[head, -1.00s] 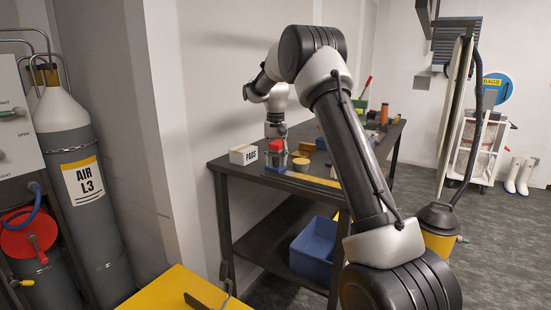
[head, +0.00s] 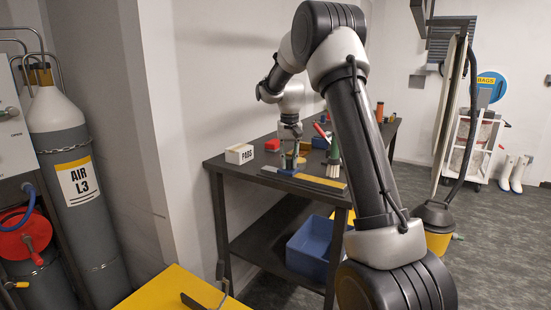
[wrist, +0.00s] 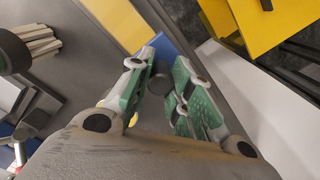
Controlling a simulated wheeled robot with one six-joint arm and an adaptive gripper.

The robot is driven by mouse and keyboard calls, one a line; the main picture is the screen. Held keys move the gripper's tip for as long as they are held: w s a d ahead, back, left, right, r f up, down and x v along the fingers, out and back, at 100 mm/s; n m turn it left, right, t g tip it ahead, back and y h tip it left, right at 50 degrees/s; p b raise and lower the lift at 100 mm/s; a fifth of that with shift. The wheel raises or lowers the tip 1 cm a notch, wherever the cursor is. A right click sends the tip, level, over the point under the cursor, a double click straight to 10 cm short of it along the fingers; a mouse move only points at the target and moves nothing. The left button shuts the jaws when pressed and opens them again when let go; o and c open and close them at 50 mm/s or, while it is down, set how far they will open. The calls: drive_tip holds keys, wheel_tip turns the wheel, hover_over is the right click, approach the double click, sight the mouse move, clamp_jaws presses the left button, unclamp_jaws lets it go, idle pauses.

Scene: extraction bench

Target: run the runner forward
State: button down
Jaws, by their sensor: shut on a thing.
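My gripper (head: 291,163) is low over the front edge of the dark bench. Its green-padded fingers (wrist: 160,88) are closed around a small dark round knob (wrist: 160,84) in the wrist view. The knob seems to belong to the runner, but its lower part is hidden by the fingers. A blue piece (wrist: 168,48) shows just beyond the fingertips and also in the head view (head: 288,172). It lies at the left part of a long flat yellow-and-grey strip (head: 321,183) along the bench's front edge. The strip's yellow part also shows in the wrist view (wrist: 124,22).
A white PADS box (head: 239,154) and a red block (head: 272,145) stand behind and left of my gripper. A pale-bristled brush (head: 334,170) stands right of it. A blue bin (head: 312,247) is on the lower shelf. The strip's right part looks clear.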

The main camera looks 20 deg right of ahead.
drive_tip(key=s+d, duration=0.3)
drive_tip(key=s, duration=0.1)
drive_tip(key=s+d, duration=0.3)
drive_tip(key=s, duration=0.2)
drive_tip(key=s+d, duration=0.3)
drive_tip(key=s, duration=0.2)
drive_tip(key=shift+s+d, duration=0.1)
drive_tip(key=shift+d, duration=0.15)
drive_tip(key=c, duration=1.3)
unclamp_jaws()
drive_tip(key=shift+s+d, duration=0.1)
drive_tip(key=shift+s, duration=0.05)
drive_tip(key=shift+o, duration=0.2)
wheel_tip(320, 180, up, 12)
